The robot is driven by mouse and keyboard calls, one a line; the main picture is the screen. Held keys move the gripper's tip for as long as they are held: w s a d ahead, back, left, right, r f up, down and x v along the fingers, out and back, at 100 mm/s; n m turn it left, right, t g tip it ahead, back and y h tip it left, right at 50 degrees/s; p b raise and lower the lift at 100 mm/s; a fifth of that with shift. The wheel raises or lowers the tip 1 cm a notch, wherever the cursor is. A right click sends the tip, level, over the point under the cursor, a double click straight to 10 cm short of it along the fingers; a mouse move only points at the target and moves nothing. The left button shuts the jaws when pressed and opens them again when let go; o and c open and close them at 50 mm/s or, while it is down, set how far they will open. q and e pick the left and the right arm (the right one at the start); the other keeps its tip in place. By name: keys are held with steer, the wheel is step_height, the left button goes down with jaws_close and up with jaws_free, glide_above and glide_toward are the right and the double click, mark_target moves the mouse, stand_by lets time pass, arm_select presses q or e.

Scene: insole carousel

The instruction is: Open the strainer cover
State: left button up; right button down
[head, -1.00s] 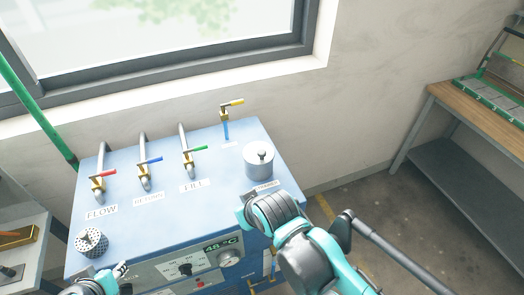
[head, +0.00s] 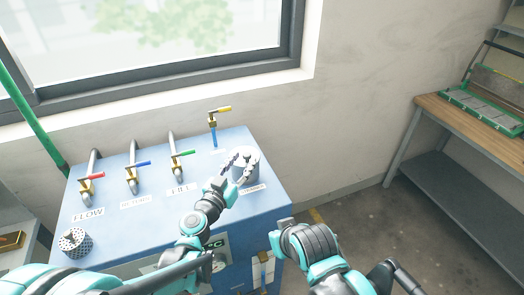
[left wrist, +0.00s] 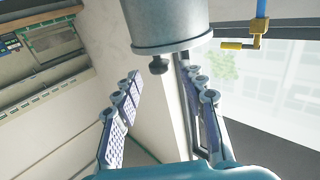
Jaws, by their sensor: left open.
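The strainer is a grey metal cylinder (head: 254,158) with a round cover, at the back right of the blue machine top. In the left wrist view its body (left wrist: 165,28) hangs from the top edge, and the dark cover knob (left wrist: 158,65) points down between my fingertips. My left gripper (head: 240,163) is open over the strainer and partly hides it in the head view. In the left wrist view the two padded fingers (left wrist: 159,78) stand on either side of the knob, with gaps visible. My right arm is at the lower right; its fingers do not show.
Valves with red (head: 93,176), blue (head: 149,162) and green (head: 184,153) handles stand left of the strainer. A yellow-handled tap (head: 214,118) stands behind it. A perforated cylinder (head: 75,242) is at the front left. A wooden bench (head: 470,126) is at the right.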

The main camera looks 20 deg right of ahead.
mark_target(252, 154)
arm_select(q)
steer(key=b+x, duration=0.1)
steer(key=x, duration=0.6)
steer(key=shift+w+d, duration=0.2)
steer(key=shift+w, duration=0.05)
jaws_close()
